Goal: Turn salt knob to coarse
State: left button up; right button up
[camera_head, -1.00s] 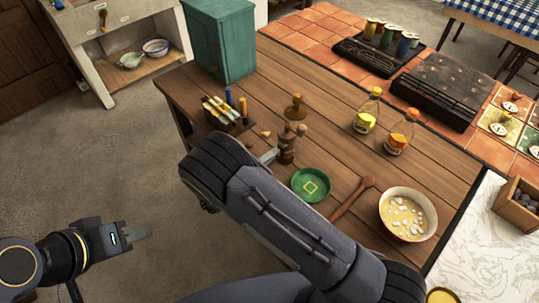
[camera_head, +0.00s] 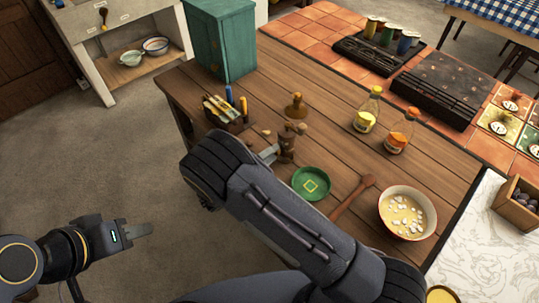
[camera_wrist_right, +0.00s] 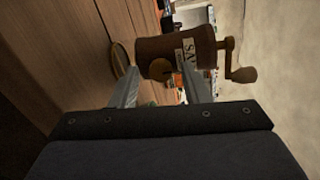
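The salt mill (camera_head: 287,141) is a brown wooden grinder standing upright on the wooden counter. In the right wrist view the mill (camera_wrist_right: 205,45) appears sideways, with a partly hidden white label and a crank handle at right. A small brass-coloured knob (camera_wrist_right: 160,69) sits on its side. My right gripper (camera_wrist_right: 159,75) is open, its fingers on either side of the knob; I cannot tell if they touch it. In the head view my right gripper (camera_head: 272,154) is at the mill's left side, partly hidden by my arm. My left gripper (camera_head: 138,231) hangs over the floor, away from the counter; its finger gap is unclear.
A green dish (camera_head: 311,183), a wooden spoon (camera_head: 352,196) and a bowl (camera_head: 407,213) lie right of the mill. An amber bottle (camera_head: 296,107) stands behind it. A holder with colourful items (camera_head: 224,112) is to its left. Two sauce bottles (camera_head: 367,110) (camera_head: 400,131) stand farther right.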

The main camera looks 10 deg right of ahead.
jog(key=b+v, duration=0.2)
jog(key=v, duration=0.5)
jog(key=shift+s+a, duration=0.25)
jog(key=shift+a, duration=0.1)
dwell(0.4)
